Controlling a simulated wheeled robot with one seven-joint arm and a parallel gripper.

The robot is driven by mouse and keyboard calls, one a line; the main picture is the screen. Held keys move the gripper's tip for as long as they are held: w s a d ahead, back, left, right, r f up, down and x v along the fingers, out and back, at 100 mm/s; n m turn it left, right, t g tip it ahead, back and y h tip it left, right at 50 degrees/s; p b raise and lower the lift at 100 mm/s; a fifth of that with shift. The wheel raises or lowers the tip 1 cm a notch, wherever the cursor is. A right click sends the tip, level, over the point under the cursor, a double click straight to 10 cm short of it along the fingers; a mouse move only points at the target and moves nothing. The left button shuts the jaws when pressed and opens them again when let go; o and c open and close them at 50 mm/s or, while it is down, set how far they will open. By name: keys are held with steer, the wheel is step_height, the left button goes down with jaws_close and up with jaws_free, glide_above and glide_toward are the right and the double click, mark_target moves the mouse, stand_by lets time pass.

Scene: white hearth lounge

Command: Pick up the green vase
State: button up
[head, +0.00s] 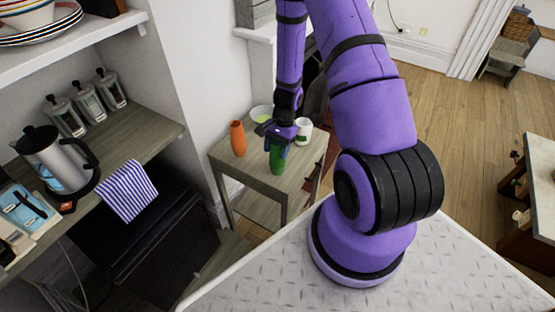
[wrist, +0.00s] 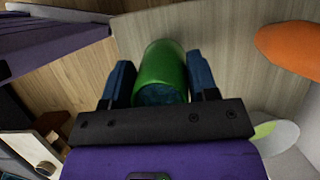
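The green vase (head: 277,160) stands upright at the front of a small grey-brown wooden table (head: 240,172). My gripper (head: 281,137) is right above it in the head view, pointing down with its fingers at the vase's upper part. The vase's near end is partly hidden by my gripper's black bar.
An orange vase (head: 238,139) stands to the left on the same table. A white cup (head: 304,130) and a pale green bowl (head: 262,113) are behind. A shelf (head: 150,140) with a coffee press (head: 55,160) and jars is at the left.

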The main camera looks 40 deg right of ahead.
steer(key=c, duration=0.6)
steer(key=shift+r, duration=0.15)
